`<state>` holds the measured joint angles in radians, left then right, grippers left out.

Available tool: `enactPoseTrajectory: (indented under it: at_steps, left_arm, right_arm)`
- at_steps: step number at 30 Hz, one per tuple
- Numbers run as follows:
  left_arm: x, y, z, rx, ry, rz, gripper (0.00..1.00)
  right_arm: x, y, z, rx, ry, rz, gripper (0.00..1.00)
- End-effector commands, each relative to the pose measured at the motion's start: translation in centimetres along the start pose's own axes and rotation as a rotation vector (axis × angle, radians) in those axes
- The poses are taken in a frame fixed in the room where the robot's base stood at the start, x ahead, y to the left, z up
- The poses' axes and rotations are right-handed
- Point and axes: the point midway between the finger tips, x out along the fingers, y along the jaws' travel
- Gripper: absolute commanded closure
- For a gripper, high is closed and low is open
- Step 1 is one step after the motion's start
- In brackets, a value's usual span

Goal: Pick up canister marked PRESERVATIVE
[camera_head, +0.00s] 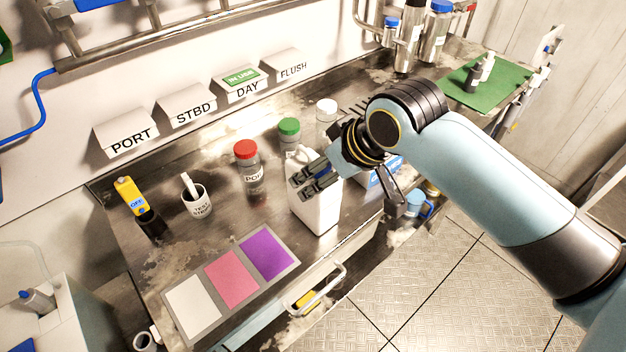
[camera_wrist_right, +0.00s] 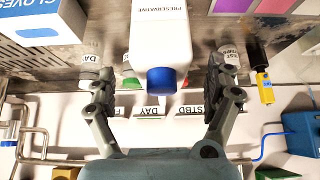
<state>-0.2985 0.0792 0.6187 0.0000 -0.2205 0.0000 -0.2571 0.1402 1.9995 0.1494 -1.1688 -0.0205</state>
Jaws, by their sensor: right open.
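The canister marked PRESERVATIVE is a white jug (camera_head: 318,212) standing near the front edge of the steel bench in the head view. In the right wrist view its label reads PRESERVATIVE on the white body (camera_wrist_right: 160,35), with a blue cap (camera_wrist_right: 160,79). My right gripper (camera_head: 310,181) is by the canister's upper part in the head view and hides its top. In the right wrist view my right gripper (camera_wrist_right: 157,75) is open, with one finger on each side of the canister and gaps visible between. My left gripper is not in view.
A red-capped bottle (camera_head: 248,172), green-capped bottle (camera_head: 289,135) and white-capped bottle (camera_head: 326,113) stand behind the canister. A blue gloves box (camera_head: 383,172) is close on its right. A test-strip cup (camera_head: 197,203) and colour card (camera_head: 232,279) are left. A drawer handle (camera_head: 322,290) projects in front.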

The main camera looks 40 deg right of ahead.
Motion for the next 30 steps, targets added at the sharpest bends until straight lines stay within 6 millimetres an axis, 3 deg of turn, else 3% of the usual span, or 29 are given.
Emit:
enactPoseTrajectory:
  at_steps: [3, 9, 19, 30]
  left_arm:
    - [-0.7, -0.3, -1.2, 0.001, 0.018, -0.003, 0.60]
    - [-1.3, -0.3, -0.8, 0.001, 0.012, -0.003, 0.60]
    - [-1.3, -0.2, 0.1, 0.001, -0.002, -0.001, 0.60]
    - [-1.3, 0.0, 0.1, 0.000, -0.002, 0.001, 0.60]
  right_arm:
    - [1.3, -0.2, -0.6, 0.001, -0.001, -0.001, 0.13]
    - [4.1, -0.2, -0.9, 0.000, 0.000, 0.001, 0.13]
    - [4.8, -0.2, -0.8, -0.001, 0.001, 0.001, 0.15]
    - [4.8, -0.2, -0.8, -0.001, 0.001, 0.001, 0.63]
